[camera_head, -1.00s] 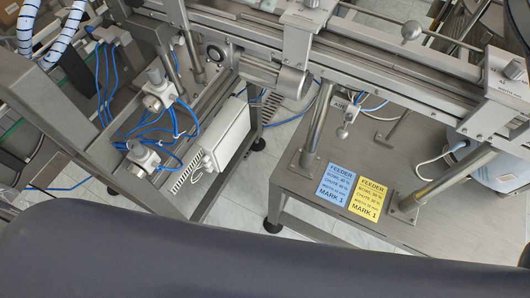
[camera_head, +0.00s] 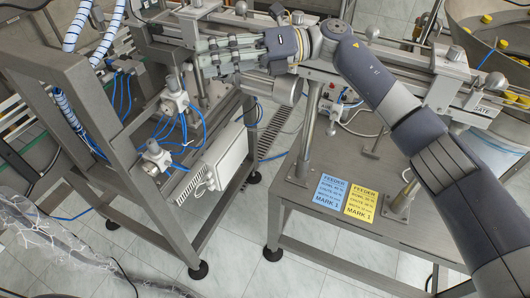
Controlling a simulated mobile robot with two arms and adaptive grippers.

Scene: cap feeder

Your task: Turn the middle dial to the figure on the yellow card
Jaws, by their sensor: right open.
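The yellow card (camera_head: 360,203) lies on the grey steel table, right of a blue card (camera_head: 331,191). It is headed FEEDER and ends in MARK 1; its figures are too small to read surely. My right gripper (camera_head: 212,56) is open, reached across the upper middle with its fingers pointing left near the machine's upper rail. Nothing shows between its fingers. A white control box (camera_head: 228,152) hangs below it, with small fittings on its left side. I cannot make out the middle dial. My left gripper is not in view.
Steel posts and the rail (camera_head: 395,68) surround my right arm. Blue hoses and grey valves (camera_head: 174,103) sit left of the box. Yellow caps lie in a round bowl (camera_head: 462,42) at upper right. A clear plastic sheet (camera_head: 75,260) is at lower left.

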